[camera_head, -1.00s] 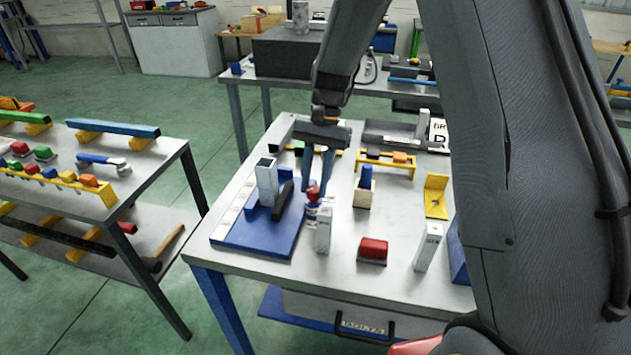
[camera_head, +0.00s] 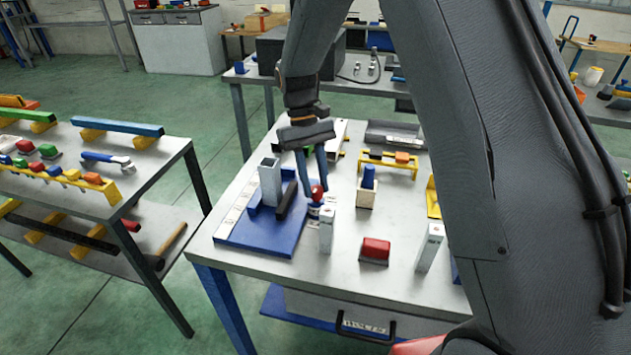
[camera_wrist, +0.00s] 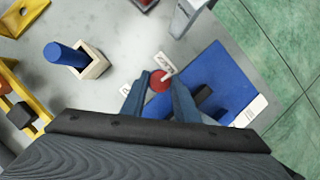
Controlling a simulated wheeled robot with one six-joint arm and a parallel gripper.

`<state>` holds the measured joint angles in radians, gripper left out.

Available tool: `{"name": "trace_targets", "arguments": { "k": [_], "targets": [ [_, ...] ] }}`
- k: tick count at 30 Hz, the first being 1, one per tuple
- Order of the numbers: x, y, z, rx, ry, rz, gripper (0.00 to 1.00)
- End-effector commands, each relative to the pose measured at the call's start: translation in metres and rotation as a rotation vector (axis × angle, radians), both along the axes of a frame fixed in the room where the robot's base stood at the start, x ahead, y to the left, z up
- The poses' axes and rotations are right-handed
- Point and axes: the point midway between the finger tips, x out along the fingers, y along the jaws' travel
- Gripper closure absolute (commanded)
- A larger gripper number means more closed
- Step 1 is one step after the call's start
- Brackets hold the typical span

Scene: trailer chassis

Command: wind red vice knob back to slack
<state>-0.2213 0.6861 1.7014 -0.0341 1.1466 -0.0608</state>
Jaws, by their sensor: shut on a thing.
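The red vice knob (camera_head: 317,192) stands at the right edge of the blue vice base plate (camera_head: 262,240) on the grey workbench. My gripper (camera_head: 312,186) reaches down to it from above, its two blue fingers on either side of the knob. In the wrist view the round red knob (camera_wrist: 160,81) sits between the fingertips (camera_wrist: 158,84), which are shut on it. A grey upright block (camera_head: 270,182) and a black bar (camera_head: 287,200) stand on the plate. The knob's lower part is partly hidden by a small labelled post in the head view.
The labelled grey post (camera_head: 326,230) stands close in front of the knob. A red block (camera_head: 375,250), another grey post (camera_head: 429,247) and a wooden holder with a blue peg (camera_head: 367,188) stand to the right. A yellow rack (camera_head: 388,167) is behind.

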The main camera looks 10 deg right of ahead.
Motion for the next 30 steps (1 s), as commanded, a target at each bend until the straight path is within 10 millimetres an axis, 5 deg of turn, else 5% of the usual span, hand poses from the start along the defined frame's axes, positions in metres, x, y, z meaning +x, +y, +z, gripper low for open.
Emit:
{"name": "trace_targets", "arguments": {
  "k": [23, 24, 27, 30],
  "targets": [
    [0.0001, 0.0012, 0.0000, 0.001, -0.002, 0.110, 0.95],
    [0.0001, 0.0012, 0.0000, 0.001, -0.002, 0.110, 0.71],
    [0.0001, 0.0011, 0.0000, 0.001, -0.002, 0.110, 0.54],
    [0.0000, 0.0010, 0.0000, 0.001, -0.002, 0.109, 0.54]
  ]
}}
